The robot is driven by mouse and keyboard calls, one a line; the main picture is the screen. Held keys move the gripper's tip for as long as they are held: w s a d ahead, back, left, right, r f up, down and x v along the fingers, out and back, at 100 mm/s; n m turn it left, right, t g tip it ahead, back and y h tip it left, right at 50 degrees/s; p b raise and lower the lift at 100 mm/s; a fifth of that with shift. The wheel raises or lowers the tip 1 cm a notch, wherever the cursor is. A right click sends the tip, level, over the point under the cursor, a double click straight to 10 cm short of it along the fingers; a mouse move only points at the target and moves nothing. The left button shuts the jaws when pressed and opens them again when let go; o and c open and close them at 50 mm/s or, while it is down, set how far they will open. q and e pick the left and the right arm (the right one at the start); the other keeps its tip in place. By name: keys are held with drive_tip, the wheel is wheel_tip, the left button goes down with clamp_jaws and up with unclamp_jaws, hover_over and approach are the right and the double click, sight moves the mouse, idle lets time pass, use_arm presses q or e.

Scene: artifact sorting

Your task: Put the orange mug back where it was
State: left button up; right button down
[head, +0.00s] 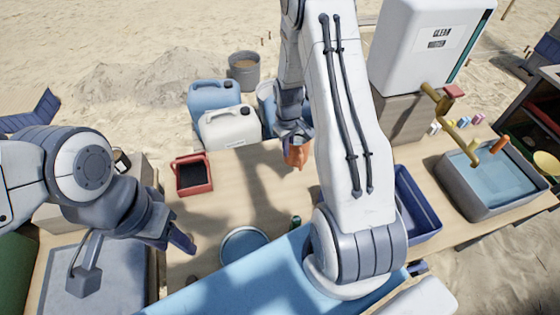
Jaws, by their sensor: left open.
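An orange-brown object (296,156), which looks like the orange mug, is at the far edge of the table, directly under my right gripper (294,136). The gripper's fingers overlap its top, and I cannot tell whether they are closed on it or whether it rests on the table. My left gripper (182,238) is open and empty, low over the left part of the table. It is well apart from the orange-brown object.
A red tray (194,187) and a round blue dish (243,244) are on the table. Blue (213,95) and white (230,128) jerrycans stand behind it. A blue bin (418,222) and a water basin (478,205) are at right. The wood between tray and dish is clear.

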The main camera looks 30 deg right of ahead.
drive_tip(key=d+f, duration=0.2)
drive_tip(key=d, duration=0.6)
drive_tip(key=shift+n, duration=0.5)
drive_tip(key=w+a+f+p, duration=0.1)
drive_tip(key=w+a+f, duration=0.1)
drive_tip(key=w+f, duration=0.1)
drive_tip(key=w+a+f+p, duration=0.1)
drive_tip(key=w+a+f, duration=0.1)
drive_tip(key=w+f, duration=0.1)
drive_tip(key=w+a+f+p, duration=0.1)
drive_tip(key=w+a+f, duration=0.1)
drive_tip(key=w+f, duration=0.1)
drive_tip(key=shift+w+f+p, duration=0.2)
drive_tip(key=shift+f+p, duration=0.2)
drive_tip(key=shift+f, duration=0.8)
drive_tip(key=shift+f, duration=0.1)
drive_tip(key=shift+f+b, duration=0.15)
drive_tip(key=shift+b, duration=0.2)
drive_tip(key=c, duration=1)
unclamp_jaws()
drive_tip(key=shift+c, duration=0.2)
